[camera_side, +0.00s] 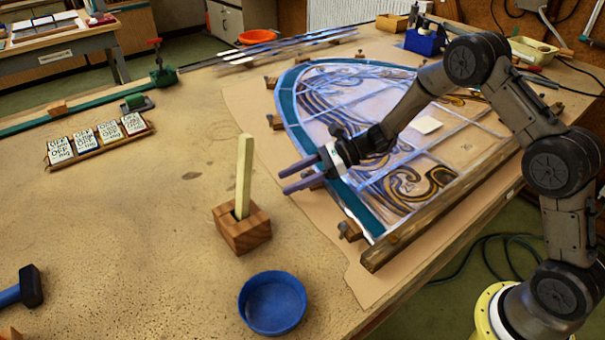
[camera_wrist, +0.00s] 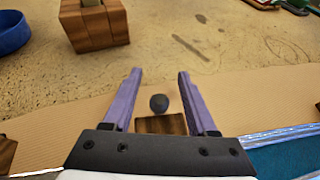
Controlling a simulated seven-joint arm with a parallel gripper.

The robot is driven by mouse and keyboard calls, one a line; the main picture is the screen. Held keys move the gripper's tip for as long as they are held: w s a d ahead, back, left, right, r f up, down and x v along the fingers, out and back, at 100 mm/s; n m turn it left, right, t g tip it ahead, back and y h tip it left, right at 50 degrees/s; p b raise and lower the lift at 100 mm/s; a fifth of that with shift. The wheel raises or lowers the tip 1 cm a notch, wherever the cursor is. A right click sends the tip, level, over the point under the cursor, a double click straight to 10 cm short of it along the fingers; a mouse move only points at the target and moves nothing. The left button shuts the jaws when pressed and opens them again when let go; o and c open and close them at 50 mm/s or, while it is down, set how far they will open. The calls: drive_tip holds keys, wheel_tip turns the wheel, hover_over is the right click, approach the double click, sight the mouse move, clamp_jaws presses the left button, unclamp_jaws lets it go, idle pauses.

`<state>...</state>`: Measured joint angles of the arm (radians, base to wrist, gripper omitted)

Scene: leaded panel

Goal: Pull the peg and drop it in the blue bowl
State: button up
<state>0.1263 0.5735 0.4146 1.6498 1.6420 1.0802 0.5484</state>
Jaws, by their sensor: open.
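A pale yellow peg (camera_side: 244,172) stands nearly upright in a brown wooden block (camera_side: 242,228) on the table. The blue bowl (camera_side: 272,303) sits in front of the block, a little to its right, and looks empty. My gripper (camera_side: 282,182) is open and empty, to the right of the peg and apart from it. In the wrist view the gripper (camera_wrist: 158,72) has its two purple fingers spread. The bowl (camera_wrist: 12,32) is cut off at the left edge.
The leaded panel (camera_side: 390,130) lies under my arm, held by small wooden blocks and a wooden bar (camera_side: 440,228). A rack of white tiles (camera_side: 97,143) is at left. A dark blue hammer (camera_side: 22,290) lies at lower left.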

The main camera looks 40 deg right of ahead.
clamp_jaws()
drive_tip(key=c, duration=0.7)
unclamp_jaws()
clamp_jaws()
drive_tip(key=shift+r, duration=0.35)
drive_tip(key=shift+r, duration=0.35)
drive_tip(key=shift+r, duration=0.3)
drive_tip(key=shift+r, duration=0.35)
